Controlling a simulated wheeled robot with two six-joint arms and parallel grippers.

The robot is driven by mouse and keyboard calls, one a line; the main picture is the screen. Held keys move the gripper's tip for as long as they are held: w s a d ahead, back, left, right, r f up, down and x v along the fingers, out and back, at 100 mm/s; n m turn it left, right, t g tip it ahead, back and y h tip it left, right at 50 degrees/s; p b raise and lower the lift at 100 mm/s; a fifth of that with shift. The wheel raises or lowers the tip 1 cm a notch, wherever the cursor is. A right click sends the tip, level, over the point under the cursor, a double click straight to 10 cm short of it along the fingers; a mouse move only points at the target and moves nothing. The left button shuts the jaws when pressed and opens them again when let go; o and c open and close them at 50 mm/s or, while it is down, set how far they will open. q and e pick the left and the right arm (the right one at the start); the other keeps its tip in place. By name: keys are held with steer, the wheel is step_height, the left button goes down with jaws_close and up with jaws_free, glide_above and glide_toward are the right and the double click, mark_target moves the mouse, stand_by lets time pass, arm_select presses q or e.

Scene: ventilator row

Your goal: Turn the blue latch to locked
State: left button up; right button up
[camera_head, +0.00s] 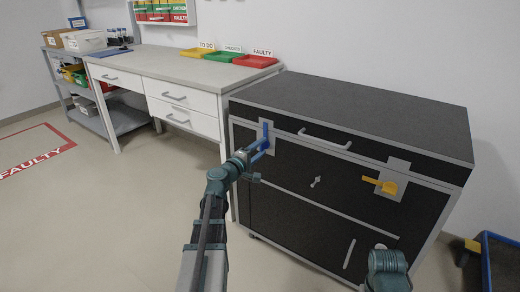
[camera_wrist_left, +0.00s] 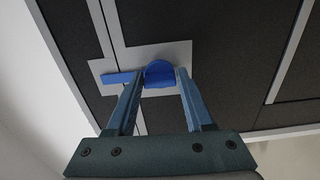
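The blue latch (camera_head: 266,129) is on a grey plate at the upper left of the black cabinet's front. Its handle points upward in the head view. In the left wrist view its rounded blue hub (camera_wrist_left: 159,74) shows between the fingertips, and its handle (camera_wrist_left: 119,78) sticks out to the left, past the left finger. My left gripper (camera_head: 262,146) is at the latch, with its fingers (camera_wrist_left: 160,78) apart on either side of the hub. I cannot tell whether either finger touches it. My right gripper is not in view; only a teal part of my right arm shows at the bottom right.
The black cabinet (camera_head: 350,105) also has a yellow latch (camera_head: 381,185) on the right, a small keyhole handle (camera_head: 315,182) and a grey drawer handle (camera_head: 325,139). A white desk (camera_head: 170,66) stands to the left. A blue cart (camera_head: 500,262) is at the far right. Floor at left is clear.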

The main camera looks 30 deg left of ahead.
arm_select(q)
steer(key=o, duration=0.4)
steer(key=shift+c, duration=0.2)
steer(key=s+a, duration=0.1)
steer(key=s, duration=1.2)
steer(key=shift+s, duration=0.4)
